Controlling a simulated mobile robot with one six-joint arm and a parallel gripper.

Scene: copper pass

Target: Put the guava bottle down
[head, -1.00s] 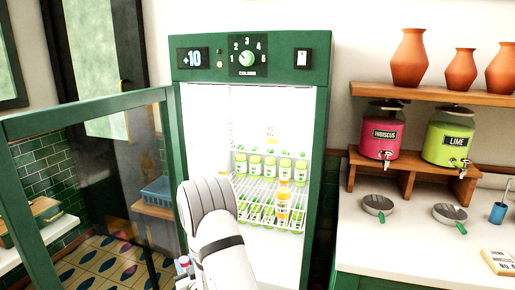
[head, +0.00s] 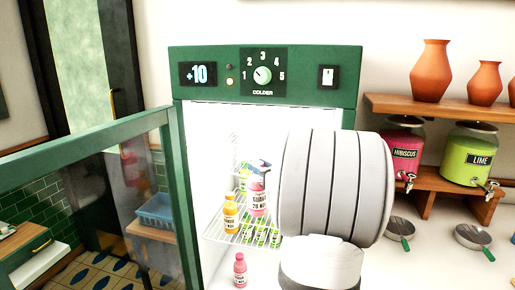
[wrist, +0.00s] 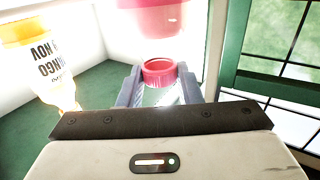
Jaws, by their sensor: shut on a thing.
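The guava bottle (head: 257,198), pink with a pale label, is upright at the wire shelf in the open fridge. My gripper (head: 260,166) is shut on its top end from above. In the wrist view, the fingers of my gripper (wrist: 160,88) flank its pink cap (wrist: 158,68), and part of its pink body (wrist: 152,16) shows beyond. Whether its base touches the shelf, I cannot tell. A yellow-orange mango bottle (head: 231,214) stands close to its left and also shows upside down in the wrist view (wrist: 38,62).
The wire shelf (head: 222,233) holds several green bottles behind, partly hidden. Another pink bottle (head: 240,271) is lower down. The open green-framed door (head: 85,142) is on the left. My arm hides the fridge's right side.

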